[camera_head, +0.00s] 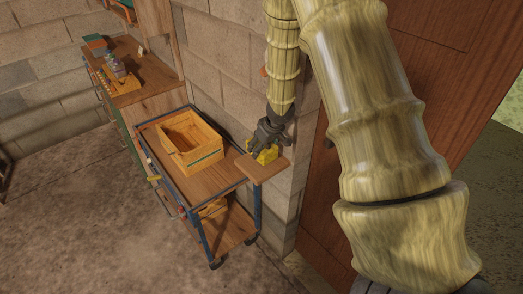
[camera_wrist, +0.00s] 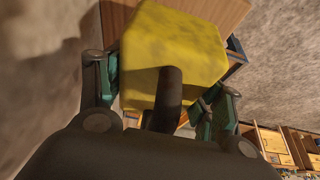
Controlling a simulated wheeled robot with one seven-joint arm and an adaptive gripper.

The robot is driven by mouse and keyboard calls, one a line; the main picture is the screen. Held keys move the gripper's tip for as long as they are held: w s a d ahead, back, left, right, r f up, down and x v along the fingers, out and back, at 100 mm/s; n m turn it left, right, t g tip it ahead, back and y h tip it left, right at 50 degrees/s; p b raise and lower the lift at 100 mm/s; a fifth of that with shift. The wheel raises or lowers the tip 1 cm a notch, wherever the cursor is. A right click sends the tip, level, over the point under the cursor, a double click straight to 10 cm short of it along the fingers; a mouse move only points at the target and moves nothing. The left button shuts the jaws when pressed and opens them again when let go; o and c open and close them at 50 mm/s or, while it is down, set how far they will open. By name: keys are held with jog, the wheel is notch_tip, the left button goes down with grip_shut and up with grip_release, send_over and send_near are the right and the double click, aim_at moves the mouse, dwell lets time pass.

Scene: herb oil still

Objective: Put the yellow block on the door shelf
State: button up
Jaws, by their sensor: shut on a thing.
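The yellow block (camera_head: 265,154) is in my gripper (camera_head: 263,146), just over the small wooden shelf (camera_head: 264,171) by the block wall near the door. In the wrist view the yellow block (camera_wrist: 172,45) fills the middle, between the dark green fingers of my gripper (camera_wrist: 160,92). The fingers are shut on it from both sides. A wooden board (camera_wrist: 222,12) shows behind the block. I cannot tell whether the block's underside touches the shelf, since its lower edge and the shelf overlap in the head view.
A blue-framed cart (camera_head: 205,235) stands left of the shelf, with a wooden crate (camera_head: 191,143) on its top. A workbench (camera_head: 125,85) with small items is farther left. The brown door (camera_head: 420,45) is at the right. The floor at lower left is clear.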

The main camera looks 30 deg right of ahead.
aim_at(270, 145)
jog(key=shift+w+r, duration=0.1)
jog(key=shift+w, duration=0.3)
jog(key=shift+f, duration=1.85)
jog(key=shift+f, duration=0.15)
jog(key=o, duration=1.5)
jog(key=shift+s, duration=0.1)
jog(key=shift+p+v, duration=0.8)
jog(key=shift+v, duration=5.3)
